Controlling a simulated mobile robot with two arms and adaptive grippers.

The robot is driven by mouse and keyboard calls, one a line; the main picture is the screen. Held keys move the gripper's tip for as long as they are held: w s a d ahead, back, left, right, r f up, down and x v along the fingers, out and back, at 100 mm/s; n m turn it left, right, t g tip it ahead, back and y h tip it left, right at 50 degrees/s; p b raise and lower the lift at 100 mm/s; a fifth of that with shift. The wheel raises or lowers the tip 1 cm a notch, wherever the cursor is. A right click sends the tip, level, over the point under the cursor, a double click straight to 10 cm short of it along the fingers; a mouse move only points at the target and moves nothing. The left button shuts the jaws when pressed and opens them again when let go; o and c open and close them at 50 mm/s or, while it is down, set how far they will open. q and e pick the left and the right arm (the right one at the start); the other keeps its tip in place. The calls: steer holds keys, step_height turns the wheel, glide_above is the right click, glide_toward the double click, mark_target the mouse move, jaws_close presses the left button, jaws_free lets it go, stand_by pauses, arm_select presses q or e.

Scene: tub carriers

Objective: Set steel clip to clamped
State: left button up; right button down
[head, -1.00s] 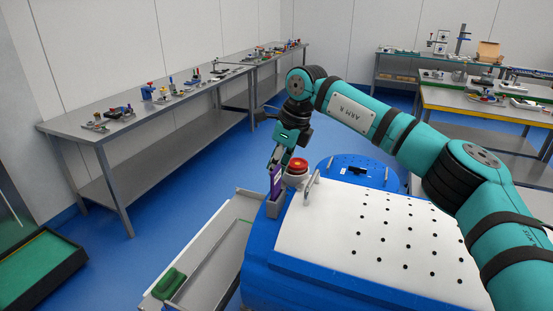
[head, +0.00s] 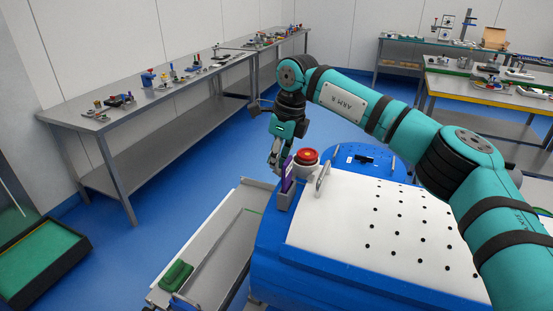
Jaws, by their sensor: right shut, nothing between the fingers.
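I cannot pick out the steel clip with certainty. My right gripper (head: 274,161) is shut and empty. It points down just left of an upright purple piece (head: 287,170) in a grey holder (head: 285,200) at the corner of a blue body with a white top. Whether the fingertips touch the purple piece is unclear. A long grey metal tray (head: 246,190) lies along the left side of the blue body, with a green block (head: 176,274) at its near end. My left gripper is not in view.
A long bench (head: 120,125) with small fixtures stands left, more benches far right. A green-floored bin (head: 40,262) is lower left. Blue floor lies clear between.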

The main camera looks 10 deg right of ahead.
stand_by(0.5)
steer(key=v, duration=1.2)
